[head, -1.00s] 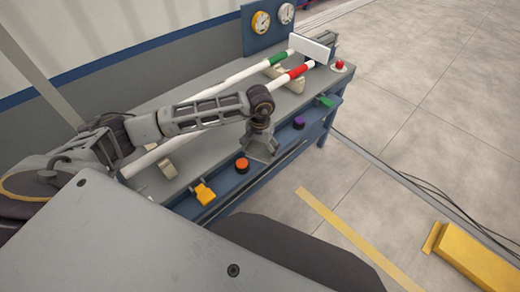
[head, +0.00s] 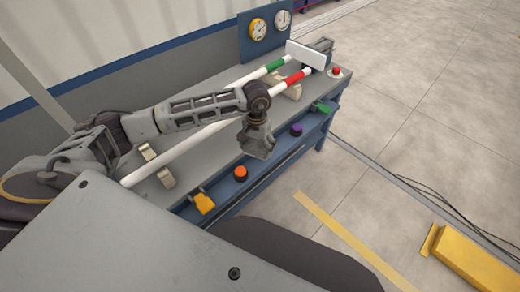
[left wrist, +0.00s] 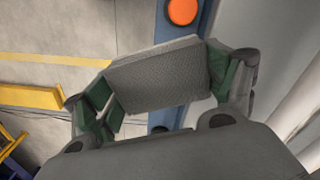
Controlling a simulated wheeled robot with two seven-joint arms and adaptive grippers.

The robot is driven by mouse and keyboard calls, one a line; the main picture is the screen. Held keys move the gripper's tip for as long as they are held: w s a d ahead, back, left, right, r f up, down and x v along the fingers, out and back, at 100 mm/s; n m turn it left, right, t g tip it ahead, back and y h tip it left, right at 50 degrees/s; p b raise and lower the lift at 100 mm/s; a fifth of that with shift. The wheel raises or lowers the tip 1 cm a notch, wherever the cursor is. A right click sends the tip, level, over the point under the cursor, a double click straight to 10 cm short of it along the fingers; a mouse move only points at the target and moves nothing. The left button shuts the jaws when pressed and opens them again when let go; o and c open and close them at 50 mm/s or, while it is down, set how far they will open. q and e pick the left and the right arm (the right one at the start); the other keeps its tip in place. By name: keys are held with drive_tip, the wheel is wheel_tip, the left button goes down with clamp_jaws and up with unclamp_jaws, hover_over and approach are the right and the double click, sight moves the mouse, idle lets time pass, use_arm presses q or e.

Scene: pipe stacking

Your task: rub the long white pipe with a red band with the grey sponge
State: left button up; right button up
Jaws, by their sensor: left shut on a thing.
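The long white pipe with a red band (head: 190,144) lies along the bench in the head view, with its red band (head: 295,79) near the far end. My left arm crosses above it and hides part of it. My left gripper (head: 257,145) hangs down on the front side of this pipe, apart from it in the picture. In the left wrist view, it is shut on the grey sponge (left wrist: 158,75), which sits between green fingers. The sponge cannot be made out clearly in the head view. Pale pipe lengths (left wrist: 298,105) show at that view's right. My right gripper is not in view.
A white pipe with a green band (head: 275,65) lies behind. A white plate (head: 306,55) stands at the far end. Orange (head: 240,173) and purple (head: 296,130) buttons line the bench front (head: 268,160). Pale supports (head: 166,178) stand near the pipe.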

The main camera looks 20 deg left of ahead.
use_arm(q)
drive_tip(key=w+a+r+n+p, duration=0.1)
drive_tip(key=a+r+n, duration=0.3)
drive_tip(key=n, duration=0.6)
drive_tip(key=w+a+r+n+p, duration=0.2)
drive_tip(key=a+r+n+p, duration=0.1)
drive_tip(key=a+n, duration=0.5)
drive_tip(key=w+a+r+n+p, duration=0.2)
drive_tip(key=a+r+n, duration=0.3)
drive_tip(key=n, duration=0.8)
drive_tip(key=shift+a, duration=1.1)
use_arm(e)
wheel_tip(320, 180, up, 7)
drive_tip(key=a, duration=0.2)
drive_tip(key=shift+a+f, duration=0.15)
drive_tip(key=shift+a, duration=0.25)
use_arm(q)
drive_tip(key=shift+f+n, duration=0.1)
drive_tip(key=shift+n, duration=0.2)
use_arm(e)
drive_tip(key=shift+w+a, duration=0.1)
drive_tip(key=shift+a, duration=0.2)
